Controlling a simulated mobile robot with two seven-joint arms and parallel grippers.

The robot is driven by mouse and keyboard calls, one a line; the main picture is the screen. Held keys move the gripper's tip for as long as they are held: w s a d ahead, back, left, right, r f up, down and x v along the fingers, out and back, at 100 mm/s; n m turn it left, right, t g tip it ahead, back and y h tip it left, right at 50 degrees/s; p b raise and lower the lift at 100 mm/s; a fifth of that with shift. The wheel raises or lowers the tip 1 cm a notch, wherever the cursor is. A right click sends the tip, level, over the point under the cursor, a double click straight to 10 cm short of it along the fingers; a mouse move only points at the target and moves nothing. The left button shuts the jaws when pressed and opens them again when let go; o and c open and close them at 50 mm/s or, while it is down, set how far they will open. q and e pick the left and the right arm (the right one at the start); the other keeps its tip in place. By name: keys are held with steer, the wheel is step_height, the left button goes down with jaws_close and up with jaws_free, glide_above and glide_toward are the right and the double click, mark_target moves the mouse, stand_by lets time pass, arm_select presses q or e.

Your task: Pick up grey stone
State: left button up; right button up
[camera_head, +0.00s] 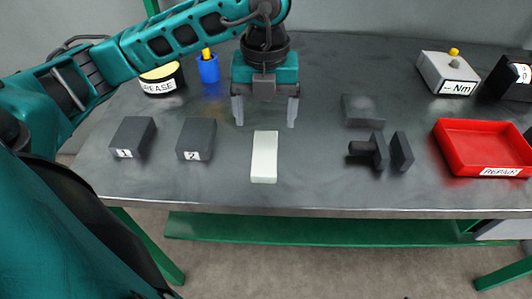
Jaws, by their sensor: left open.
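My left gripper (265,116) points down over the middle of the bench, open, with nothing between its fingers. A flat grey block (362,109) lies to its right; it may be the grey stone. Two dark grey blocks, marked 1 (133,136) and 2 (196,138), lie to the left of the gripper. A pale, off-white block (264,157) lies just in front of the gripper, apart from it. No block is labelled as the stone, so I cannot be sure which it is. My right gripper is not in view.
A dark vise-like tool (381,151) stands in front of the flat grey block. A red tray (489,125) marked REPAIR is at the right. Behind are a grey Nm box (446,74), a blue cup (208,70) and a GREASE tin (161,82). The bench's front edge (300,211) is clear.

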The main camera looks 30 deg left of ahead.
mark_target(266, 152)
arm_select(q)
step_height(266, 152, down, 9)
steer(key=shift+s+f, duration=0.1)
steer(key=shift+d, duration=0.1)
stand_by(0.3)
steer(key=shift+c, duration=0.3)
steer(key=c, duration=1.3)
